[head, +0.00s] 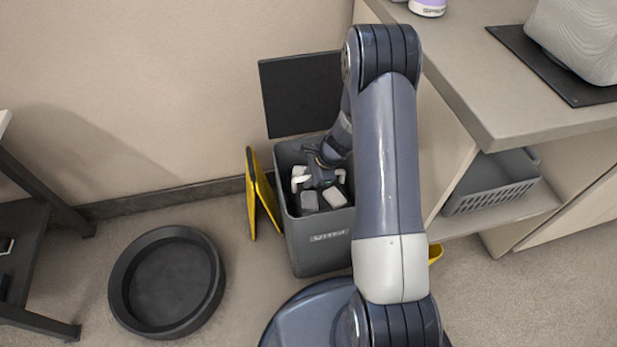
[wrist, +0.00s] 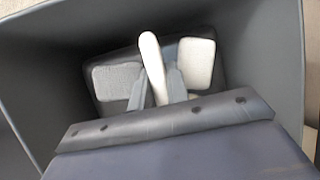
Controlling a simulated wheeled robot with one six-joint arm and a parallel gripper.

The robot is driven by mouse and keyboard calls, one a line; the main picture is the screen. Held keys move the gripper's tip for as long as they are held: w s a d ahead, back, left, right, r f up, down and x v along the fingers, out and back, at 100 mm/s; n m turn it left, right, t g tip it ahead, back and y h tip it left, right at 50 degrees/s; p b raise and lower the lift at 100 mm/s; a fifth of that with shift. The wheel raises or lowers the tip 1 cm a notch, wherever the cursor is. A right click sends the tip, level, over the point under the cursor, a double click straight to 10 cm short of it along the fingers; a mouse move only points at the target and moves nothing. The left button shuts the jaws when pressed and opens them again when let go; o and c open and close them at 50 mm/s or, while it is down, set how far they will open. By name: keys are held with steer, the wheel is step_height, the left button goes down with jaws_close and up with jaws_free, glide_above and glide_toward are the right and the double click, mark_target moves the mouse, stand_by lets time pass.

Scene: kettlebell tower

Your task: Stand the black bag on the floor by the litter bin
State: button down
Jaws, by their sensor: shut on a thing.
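The grey litter bin (head: 318,243) stands open against the wall, with "LITTER" on its front. My gripper (head: 320,178) reaches down inside the bin. It is shut on a white, handle-like bar (wrist: 151,62), whose ends stick out on both sides in the head view. Below the bar is a dark body (wrist: 184,30) with pale grey and white blocks (wrist: 117,80) on or in it. This may be the black bag, but my gripper hides much of it and I cannot tell for certain. No other black bag shows.
A dark panel (head: 300,95) stands behind the bin. A yellow board (head: 262,190) leans at its left. A round black tray (head: 166,282) lies on the floor, with bare floor around it. A counter (head: 465,85) is close on the right, with a grey basket (head: 492,182) on its shelf.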

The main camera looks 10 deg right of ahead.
steer(key=shift+r+p, duration=0.5)
steer(key=shift+r, duration=0.2)
stand_by(0.3)
step_height(320, 180, up, 28)
steer(key=p, duration=2.2)
stand_by(1.8)
steer(key=shift+f, duration=0.15)
step_height(320, 180, up, 4)
steer(key=p, duration=0.3)
stand_by(0.5)
